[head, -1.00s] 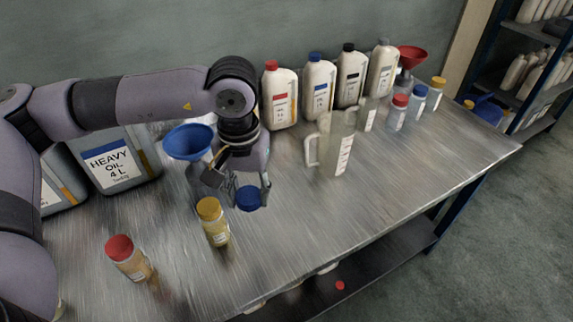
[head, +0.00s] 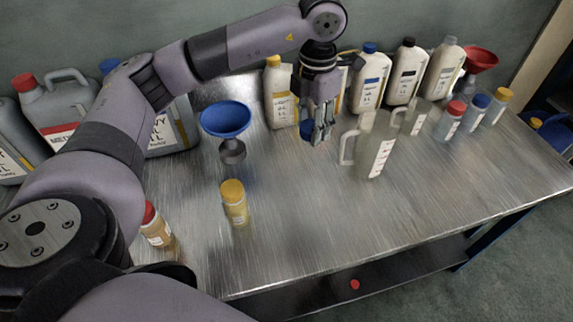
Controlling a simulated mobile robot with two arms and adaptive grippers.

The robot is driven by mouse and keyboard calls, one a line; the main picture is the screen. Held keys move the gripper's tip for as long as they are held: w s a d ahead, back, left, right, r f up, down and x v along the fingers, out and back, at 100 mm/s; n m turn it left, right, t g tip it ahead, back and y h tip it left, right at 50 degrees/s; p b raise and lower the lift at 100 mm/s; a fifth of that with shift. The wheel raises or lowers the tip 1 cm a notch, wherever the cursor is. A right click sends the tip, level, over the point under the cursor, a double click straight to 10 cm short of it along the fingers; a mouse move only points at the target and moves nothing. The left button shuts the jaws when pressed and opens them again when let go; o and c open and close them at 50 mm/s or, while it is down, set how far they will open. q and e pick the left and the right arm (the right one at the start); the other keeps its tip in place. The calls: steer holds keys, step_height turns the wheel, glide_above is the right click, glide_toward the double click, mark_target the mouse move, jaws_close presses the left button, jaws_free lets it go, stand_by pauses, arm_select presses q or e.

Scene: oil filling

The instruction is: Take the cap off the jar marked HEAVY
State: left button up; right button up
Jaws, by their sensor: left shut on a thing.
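My left gripper (head: 318,138) points down above the back of the steel table (head: 300,215), shut on a blue cap (head: 307,130) that shows at its left side. I cannot tell whether a jar hangs below this cap. Small jars stand in front with a yellow cap (head: 234,203) and a red cap (head: 155,226). Others stand at the right with red (head: 449,120), blue (head: 475,113) and yellow caps (head: 498,107). Their labels are too small to read, so I cannot pick out one marked HEAVY. My right gripper is not in view.
A blue funnel (head: 226,119) stands left of the gripper. Clear pitchers (head: 375,150) stand just right of it, and several bottles (head: 403,75) line the back. Large grey jugs (head: 60,105) stand at the left, partly behind my arm. The table's front middle is clear.

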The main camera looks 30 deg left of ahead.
arm_select(q)
steer(key=n, duration=0.2)
steer(key=a+n, duration=0.1)
steer(key=n, duration=0.2)
steer(key=shift+w+a+r+n, duration=0.1)
steer(key=shift+w+a+n, duration=0.2)
steer(key=shift+w, duration=0.05)
steer(key=a+n, duration=0.2)
steer(key=n, duration=1.5)
glide_above(289, 174)
step_height(289, 174, down, 16)
steer(key=shift+f+p, duration=0.1)
steer(key=shift+p, duration=0.35)
step_height(289, 174, down, 4)
steer(key=shift+r, duration=0.1)
steer(key=shift+f, duration=0.25)
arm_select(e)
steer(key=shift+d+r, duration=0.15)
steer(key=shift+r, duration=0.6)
